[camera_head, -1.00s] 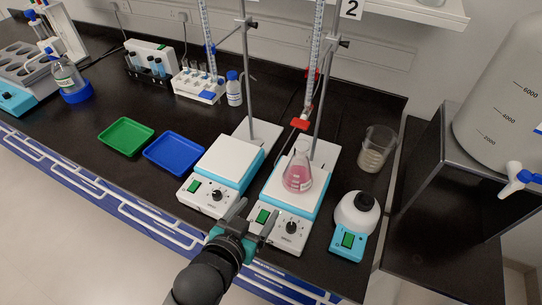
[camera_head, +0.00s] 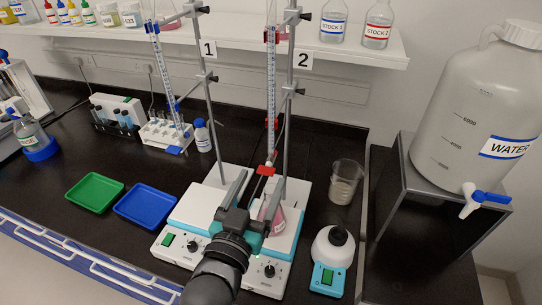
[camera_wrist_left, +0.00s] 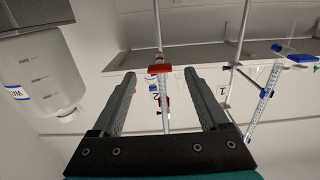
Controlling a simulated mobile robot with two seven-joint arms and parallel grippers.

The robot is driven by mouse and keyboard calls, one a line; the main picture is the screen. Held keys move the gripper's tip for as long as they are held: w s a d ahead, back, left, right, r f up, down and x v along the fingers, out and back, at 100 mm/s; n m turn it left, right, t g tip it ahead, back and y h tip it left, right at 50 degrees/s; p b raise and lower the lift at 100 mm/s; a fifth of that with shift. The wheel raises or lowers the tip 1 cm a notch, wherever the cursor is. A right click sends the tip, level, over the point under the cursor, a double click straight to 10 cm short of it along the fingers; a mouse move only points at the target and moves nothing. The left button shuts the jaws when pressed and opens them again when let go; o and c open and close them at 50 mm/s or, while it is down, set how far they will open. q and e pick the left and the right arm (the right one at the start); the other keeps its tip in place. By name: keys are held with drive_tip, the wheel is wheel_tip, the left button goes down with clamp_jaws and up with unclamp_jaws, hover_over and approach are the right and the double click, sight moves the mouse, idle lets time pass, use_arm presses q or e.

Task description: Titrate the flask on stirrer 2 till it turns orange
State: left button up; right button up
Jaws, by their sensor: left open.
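The flask (camera_head: 279,220) holds pink liquid and stands on stirrer 2 (camera_head: 292,248), partly hidden behind my left gripper in the head view. Burette 2 (camera_head: 271,100) hangs above it on a stand under the "2" sign. Its red stopcock (camera_head: 266,170) is just beyond my fingers. My left gripper (camera_head: 261,180) is open and empty, raised over the front of the stirrers. In the left wrist view, the red stopcock (camera_wrist_left: 160,68) appears between the open fingers (camera_wrist_left: 161,80), apart from both. The burette tip is hard to make out. My right gripper is out of view.
Stirrer 1 (camera_head: 180,241) is directly left, with blue-topped burette 1 (camera_head: 165,80) and its stand above. A beaker (camera_head: 345,180) and a small device with a dark-topped white bowl (camera_head: 331,255) stand right. Green (camera_head: 95,192) and blue (camera_head: 146,205) trays lie left.

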sight(268, 167)
use_arm(q)
drive_tip(key=x, duration=0.8)
drive_tip(key=shift+w, duration=0.1)
drive_tip(key=shift+c, duration=0.3)
